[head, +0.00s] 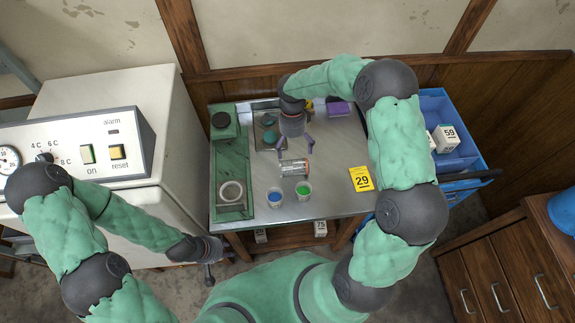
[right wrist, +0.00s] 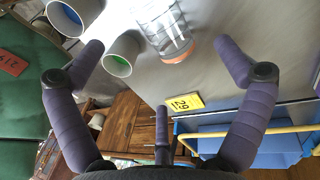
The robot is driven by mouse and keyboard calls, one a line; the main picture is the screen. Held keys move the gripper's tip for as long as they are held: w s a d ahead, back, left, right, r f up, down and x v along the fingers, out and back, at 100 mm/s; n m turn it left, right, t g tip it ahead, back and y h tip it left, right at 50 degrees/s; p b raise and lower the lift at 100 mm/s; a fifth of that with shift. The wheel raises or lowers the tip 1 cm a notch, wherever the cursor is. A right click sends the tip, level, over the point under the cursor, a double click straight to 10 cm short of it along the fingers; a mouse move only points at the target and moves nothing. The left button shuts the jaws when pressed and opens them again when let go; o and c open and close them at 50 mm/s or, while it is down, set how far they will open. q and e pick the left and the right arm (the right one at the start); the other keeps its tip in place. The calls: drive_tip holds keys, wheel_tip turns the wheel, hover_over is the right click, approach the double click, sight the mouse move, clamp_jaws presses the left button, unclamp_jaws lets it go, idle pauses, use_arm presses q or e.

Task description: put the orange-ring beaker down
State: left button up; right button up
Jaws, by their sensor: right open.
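The orange-ring beaker (head: 293,167) is clear glass and appears to lie on its side on the metal table, its orange ring toward the right. It also shows in the right wrist view (right wrist: 163,28), beyond and between the spread fingers. My right gripper (head: 296,148) is open just behind the beaker, with its fingers apart and not closed on it. My left gripper (head: 208,274) hangs low in front of the white cabinet, away from the table; its finger state is unclear.
Cups with blue (head: 274,197) and green (head: 303,190) contents stand just in front of the beaker. A yellow 29 card (head: 360,179) lies at right. A green board (head: 229,160) borders the table's left side. A blue crate (head: 449,108) stands beyond its right edge.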

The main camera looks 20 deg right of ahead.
sight(292, 166)
drive_tip(key=shift+s+f+m, duration=0.1)
drive_tip(key=shift+f+m, duration=0.05)
drive_tip(key=shift+m, duration=0.15)
drive_tip(key=f, duration=0.2)
drive_tip(key=s+f, duration=0.1)
drive_tip(key=f, duration=0.1)
drive_tip(key=shift+f+b, duration=0.25)
drive_tip(key=shift+b, duration=0.1)
drive_tip(key=shift+s+a+f+b, duration=0.1)
drive_tip(key=shift+s+a+f, duration=0.1)
drive_tip(key=shift+f, duration=0.75)
drive_tip(key=shift+s+a+f+b, duration=0.15)
drive_tip(key=shift+s+a+f, duration=0.05)
drive_tip(key=shift+f, duration=0.75)
drive_tip(key=shift+s+a+f+b, duration=0.1)
drive_tip(key=shift+s+a+f, duration=0.1)
drive_tip(key=shift+f, duration=0.75)
drive_tip(key=c, duration=1.1)
drive_tip(key=shift+r, duration=0.55)
drive_tip(key=shift+c, duration=0.3)
wheel_tip(292, 166, up, 2)
drive_tip(key=shift+r+p, duration=0.1)
drive_tip(key=shift+p, duration=0.2)
drive_tip(key=s+r+p, duration=0.1)
drive_tip(key=s+r, duration=0.8)
drive_tip(key=s, duration=0.5)
drive_tip(key=shift+a+r+p, duration=0.3)
drive_tip(key=shift+r+p, duration=0.05)
